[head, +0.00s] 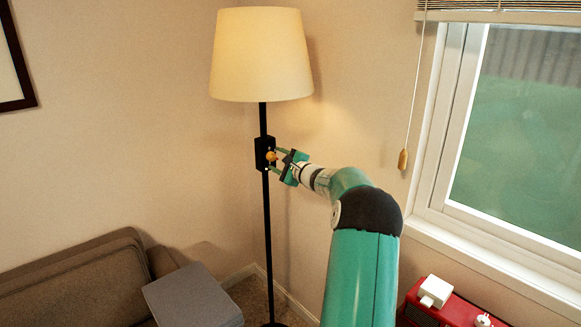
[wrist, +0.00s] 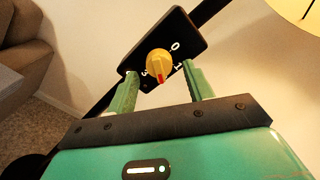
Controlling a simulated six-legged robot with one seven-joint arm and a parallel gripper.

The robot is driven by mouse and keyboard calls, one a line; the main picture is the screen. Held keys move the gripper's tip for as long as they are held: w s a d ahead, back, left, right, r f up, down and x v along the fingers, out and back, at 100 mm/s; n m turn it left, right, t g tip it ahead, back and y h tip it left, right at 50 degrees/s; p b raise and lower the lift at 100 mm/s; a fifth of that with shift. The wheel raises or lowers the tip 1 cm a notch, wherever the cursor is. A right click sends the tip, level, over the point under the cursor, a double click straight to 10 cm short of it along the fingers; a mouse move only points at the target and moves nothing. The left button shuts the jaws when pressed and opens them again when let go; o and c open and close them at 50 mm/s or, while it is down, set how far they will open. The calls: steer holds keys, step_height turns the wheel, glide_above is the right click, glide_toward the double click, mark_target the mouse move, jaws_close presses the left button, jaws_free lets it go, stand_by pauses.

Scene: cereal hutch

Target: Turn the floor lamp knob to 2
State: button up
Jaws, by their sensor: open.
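The floor lamp (head: 262,55) has a pale, glowing shade on a thin black pole. A black control box (head: 262,145) sits on the pole below the shade. Its round orange-yellow knob (head: 271,156) faces my gripper (head: 277,160). In the wrist view, the knob (wrist: 160,63) has a red mark pointing down in the picture, toward the box's lower edge. A 0 and a 1 show to its right and a 3 to its left; I cannot read a 2. My green fingers are open, one on each side of the knob. I cannot tell whether they touch it.
A brown sofa (head: 70,285) stands at the lower left with a grey box-like thing (head: 193,297) beside it. A window (head: 515,130) with a hanging blind cord is at the right. A red cabinet top (head: 440,307) holds white items below it.

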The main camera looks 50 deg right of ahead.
steer(key=s+a, duration=0.1)
steer(key=s, duration=1.2)
steer(key=shift+a, duration=0.2)
steer(key=w+a+r+n+g+y, duration=0.1)
steer(key=a+n+g+y, duration=0.4)
steer(key=a, duration=1.3)
steer(key=w+a+n+g+y, duration=0.2)
steer(key=a+n, duration=0.5)
steer(key=a, duration=1.1)
steer(key=s+a+f+n+g+h, duration=0.1)
steer(key=s+a+n+g, duration=0.5)
steer(key=s+a, duration=0.65)
steer(key=s+a+f+n+h, duration=0.1)
steer(key=s+n+h, duration=0.1)
steer(key=s, duration=0.3)
steer(key=s+a+f+n+h, duration=0.1)
steer(key=s+a+n+h, duration=0.1)
steer(key=s+n, duration=0.3)
steer(key=shift+s+a+f+t, duration=0.3)
steer(key=shift+s+f, duration=0.05)
steer(key=shift+s, duration=0.3)
